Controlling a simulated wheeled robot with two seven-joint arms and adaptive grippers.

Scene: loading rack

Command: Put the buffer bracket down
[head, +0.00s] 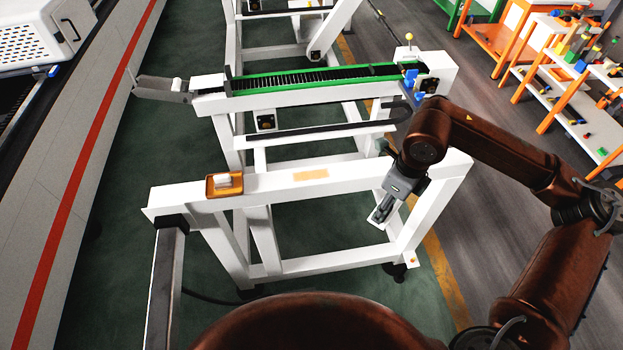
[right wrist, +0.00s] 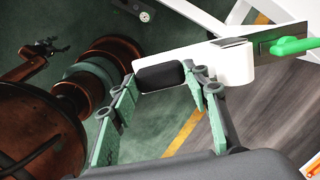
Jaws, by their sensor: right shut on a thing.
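My right gripper (head: 380,213) points down in front of the near white rack beam, at its right end. In the right wrist view my right gripper (right wrist: 163,84) is shut on a piece with a black rounded end and a white body (right wrist: 232,66), which I take for the buffer bracket. The black end lies between the green-padded fingers, and the white body reaches out to the right, with a dark plate and a green part at its far end. In the head view the held piece is hard to make out.
The near white rack beam (head: 270,184) carries an orange tray (head: 209,190) with a white block, and a bare tan patch (head: 311,175). Behind it stands a rack with a green-edged conveyor (head: 310,76). Orange-framed shelves (head: 560,97) stand at the far right.

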